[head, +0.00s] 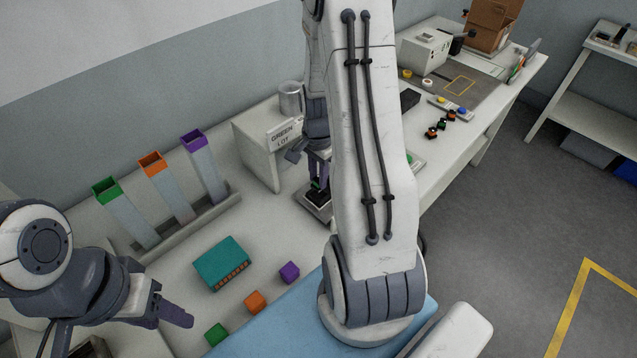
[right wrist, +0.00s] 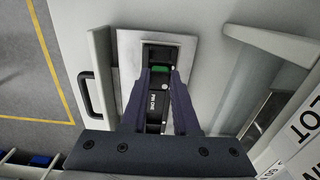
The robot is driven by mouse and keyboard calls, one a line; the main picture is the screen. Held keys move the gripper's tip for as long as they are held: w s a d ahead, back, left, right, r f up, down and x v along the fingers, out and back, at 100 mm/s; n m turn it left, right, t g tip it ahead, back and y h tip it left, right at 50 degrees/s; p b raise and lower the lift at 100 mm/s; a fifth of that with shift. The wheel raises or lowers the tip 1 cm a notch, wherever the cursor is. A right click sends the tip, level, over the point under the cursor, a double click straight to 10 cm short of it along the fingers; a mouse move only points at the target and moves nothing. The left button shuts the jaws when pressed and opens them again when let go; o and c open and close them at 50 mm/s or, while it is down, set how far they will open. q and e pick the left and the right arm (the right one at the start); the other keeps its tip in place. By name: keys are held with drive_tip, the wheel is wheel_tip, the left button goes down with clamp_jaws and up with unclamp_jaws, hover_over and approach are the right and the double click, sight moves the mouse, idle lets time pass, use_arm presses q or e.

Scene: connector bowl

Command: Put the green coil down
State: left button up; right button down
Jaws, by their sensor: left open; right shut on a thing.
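In the head view the coil's green part (head: 316,184) shows small beneath my right gripper (head: 319,180), over the plate, partly hidden by the fingers. My left gripper (head: 178,316) is open and empty at the lower left, above the table.
Left of the plate stands a white box with a "GREEN LOT" sign (head: 285,135) and a metal mug (head: 290,98). A teal box (head: 222,263), small green, orange and purple cubes (head: 289,272) and three coloured-top tubes (head: 168,190) are nearer my left arm.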

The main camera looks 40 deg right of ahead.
sight(318, 187)
wheel_tip(318, 187, down, 3)
drive_tip(key=shift+f+p, duration=0.15)
drive_tip(key=shift+p, duration=0.25)
drive_tip(key=shift+f, duration=0.3)
drive_tip(key=shift+f, duration=0.15)
drive_tip(key=c, duration=0.7)
unclamp_jaws()
drive_tip(key=shift+o, duration=0.2)
